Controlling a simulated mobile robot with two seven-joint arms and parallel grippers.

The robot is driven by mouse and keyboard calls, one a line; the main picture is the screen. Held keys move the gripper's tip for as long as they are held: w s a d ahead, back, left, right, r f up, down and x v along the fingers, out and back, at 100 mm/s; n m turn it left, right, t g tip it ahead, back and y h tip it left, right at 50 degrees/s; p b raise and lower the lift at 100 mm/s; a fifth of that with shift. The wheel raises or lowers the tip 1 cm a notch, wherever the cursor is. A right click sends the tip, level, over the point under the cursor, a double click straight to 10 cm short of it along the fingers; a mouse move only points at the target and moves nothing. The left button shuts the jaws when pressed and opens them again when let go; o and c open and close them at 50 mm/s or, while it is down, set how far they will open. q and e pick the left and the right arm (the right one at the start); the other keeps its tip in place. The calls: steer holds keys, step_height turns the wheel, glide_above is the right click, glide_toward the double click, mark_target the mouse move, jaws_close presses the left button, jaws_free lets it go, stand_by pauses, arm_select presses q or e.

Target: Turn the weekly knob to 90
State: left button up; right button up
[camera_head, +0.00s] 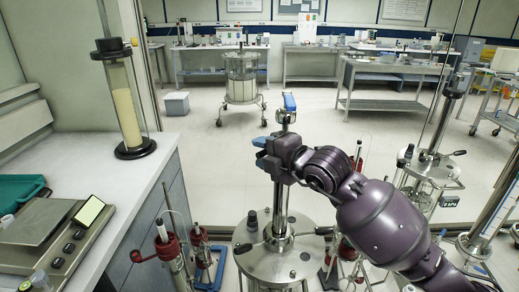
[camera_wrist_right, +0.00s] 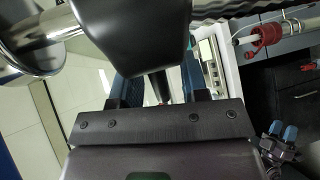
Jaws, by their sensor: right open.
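In the head view, my right gripper (camera_head: 262,152) is in front of the upper part of a steel post above a round steel column lid (camera_head: 275,265). Its blue fingers point left. In the right wrist view, the blue fingers (camera_wrist_right: 157,85) are apart, with a dark rod end showing between them. No label shows which knob is the weekly one. A small device with two blue tips (camera_wrist_right: 282,138), possibly my left gripper, shows at lower right.
A bench with a scale (camera_head: 35,230) and a clear column (camera_head: 125,105) stands at left. Red-collared columns (camera_head: 167,248) stand beside the steel lid. Another steel column (camera_head: 430,165) is at right. Open floor lies behind, with a wheeled vessel (camera_head: 241,80).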

steer(key=shift+x, duration=0.75)
jaws_close()
